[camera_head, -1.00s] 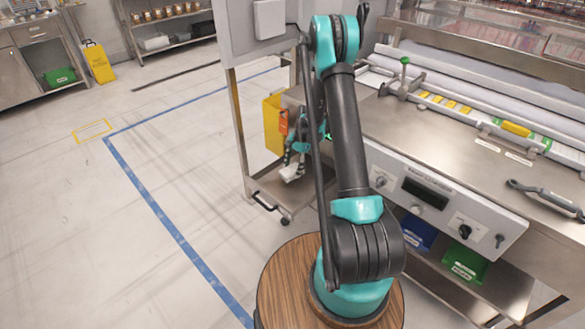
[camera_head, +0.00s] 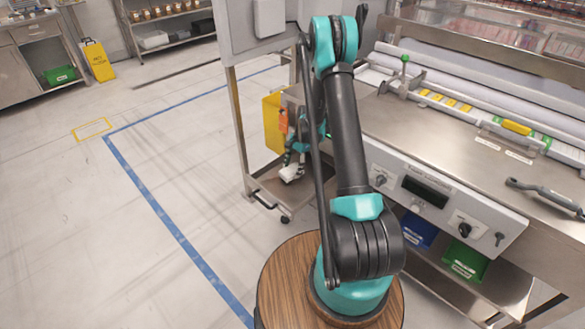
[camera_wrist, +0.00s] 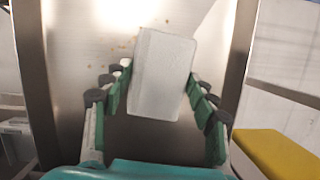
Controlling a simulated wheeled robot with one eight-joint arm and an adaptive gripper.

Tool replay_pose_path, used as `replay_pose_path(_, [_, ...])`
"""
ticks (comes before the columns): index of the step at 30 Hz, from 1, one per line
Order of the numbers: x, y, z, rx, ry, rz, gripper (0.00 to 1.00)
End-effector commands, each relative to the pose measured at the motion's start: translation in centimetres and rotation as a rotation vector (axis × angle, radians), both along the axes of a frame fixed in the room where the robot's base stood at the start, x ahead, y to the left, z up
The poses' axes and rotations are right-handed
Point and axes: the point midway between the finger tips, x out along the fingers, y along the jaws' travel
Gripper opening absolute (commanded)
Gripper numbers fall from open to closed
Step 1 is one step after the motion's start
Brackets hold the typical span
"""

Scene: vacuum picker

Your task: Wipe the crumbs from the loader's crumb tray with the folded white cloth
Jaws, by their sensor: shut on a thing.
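The folded white cloth (camera_wrist: 160,75) is a pale flat block between the fingers of my gripper (camera_wrist: 157,90) in the wrist view. My gripper is shut on it from both sides. The loader's crumb tray (camera_wrist: 75,75) is the metal surface under and around the cloth, with raised side walls. Small brown crumbs (camera_wrist: 122,46) lie on it, mainly left of and beyond the cloth. In the head view the cloth (camera_head: 290,174) shows small below my gripper (camera_head: 294,160), over the tray (camera_head: 268,185). I cannot tell whether the cloth touches the tray.
The steel loader table (camera_head: 440,125) stands right of the tray, with a control panel (camera_head: 435,195) on its front. A yellow bin (camera_head: 272,122) is behind my gripper. An upright metal post (camera_head: 240,130) stands at the tray's left.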

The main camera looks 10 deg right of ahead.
Motion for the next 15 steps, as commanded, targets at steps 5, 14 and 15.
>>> replay_pose_path(5, [0.0, 0.0, -0.34, 0.0, 0.0, 0.0, 0.35])
replay_pose_path(14, [-0.01, 0.0, -0.87, 0.0, 0.0, 0.0, 0.35])
replay_pose_path(15, [-0.01, 0.0, -0.87, 0.0, 0.0, 0.0, 0.35])
